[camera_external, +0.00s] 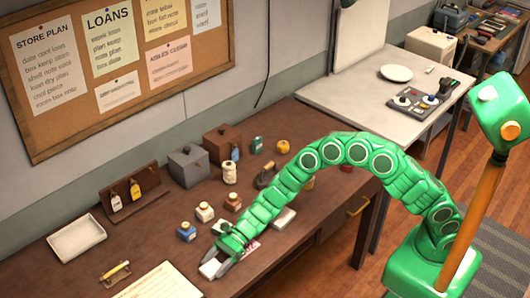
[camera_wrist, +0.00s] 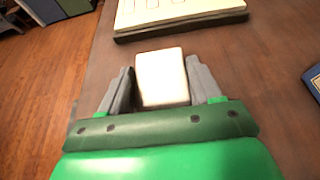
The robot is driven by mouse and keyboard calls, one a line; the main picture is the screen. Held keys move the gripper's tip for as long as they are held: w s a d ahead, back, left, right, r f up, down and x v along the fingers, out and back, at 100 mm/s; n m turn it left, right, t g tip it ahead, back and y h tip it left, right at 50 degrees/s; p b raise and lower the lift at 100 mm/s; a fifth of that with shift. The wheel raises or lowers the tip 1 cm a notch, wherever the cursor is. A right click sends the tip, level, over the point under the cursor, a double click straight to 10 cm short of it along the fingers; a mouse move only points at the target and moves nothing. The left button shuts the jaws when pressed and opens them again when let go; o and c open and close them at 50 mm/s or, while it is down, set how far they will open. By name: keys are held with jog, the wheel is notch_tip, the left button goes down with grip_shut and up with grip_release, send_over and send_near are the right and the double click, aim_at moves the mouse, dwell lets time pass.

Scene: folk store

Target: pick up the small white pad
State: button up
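The small white pad (camera_wrist: 162,78) lies between the two grey fingers of my gripper (camera_wrist: 160,84) in the wrist view. The left finger shows a dark inner side beside the pad, and the right finger is close against the pad's right edge. I cannot tell whether both fingers press on it. In the external view the pad (camera_external: 209,268) is at the fingertips of my gripper (camera_external: 220,262), low over the front of the brown table (camera_external: 150,230). Any gap under the pad is hidden.
A large cream sheet or board (camera_external: 160,284) lies left of my gripper. A blue bottle (camera_external: 186,232) and other small bottles stand behind it. A white tray (camera_external: 77,238) sits at the far left. A pale block (camera_external: 283,218) lies beside my arm.

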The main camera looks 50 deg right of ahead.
jog(key=shift+c, duration=1.3)
jog(key=shift+r, duration=0.7)
jog(key=s+d+r, duration=0.9)
jog(key=d+r, duration=0.1)
jog(key=r, duration=0.1)
jog(key=shift+s+r, duration=0.3)
